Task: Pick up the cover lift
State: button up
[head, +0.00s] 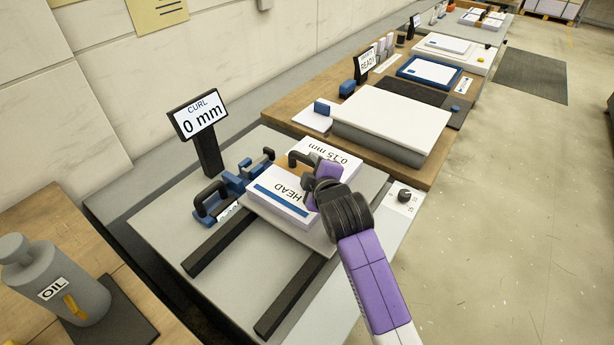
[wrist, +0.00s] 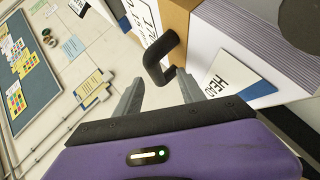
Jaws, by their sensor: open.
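The cover lift (head: 278,196) is a white stack marked HEAD and 0.15 mm, with a brown band across its middle. It lies on a grey board on the bench. Its black handle (head: 294,157) stands up from the band. My gripper (head: 318,172) is over the right part of the stack, partly hiding it. In the wrist view, my gripper (wrist: 160,80) is open and empty. The handle (wrist: 150,66) shows just ahead of and between the fingertips, not gripped. The stack's layered side (wrist: 265,45) shows at the upper right.
A CURL 0 mm display (head: 198,118) stands behind the stack. Blue blocks with black handles (head: 212,203) sit to its left. Two dark rails (head: 290,297) run forward. An oil can (head: 55,285) stands at lower left. A large white stack (head: 390,118) is farther back.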

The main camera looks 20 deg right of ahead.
aim_at(308, 162)
jog(key=x, duration=0.2)
jog(key=p+x, duration=0.1)
jog(key=shift+w+d+r, duration=0.1)
jog(key=shift+w+r, duration=0.1)
jog(key=shift+w, duration=0.3)
jog(key=shift+w+f, duration=0.35)
jog(key=shift+w, duration=0.25)
grip_shut()
dwell(0.5)
jog(key=shift+w+r, duration=0.1)
jog(key=shift+r, duration=0.2)
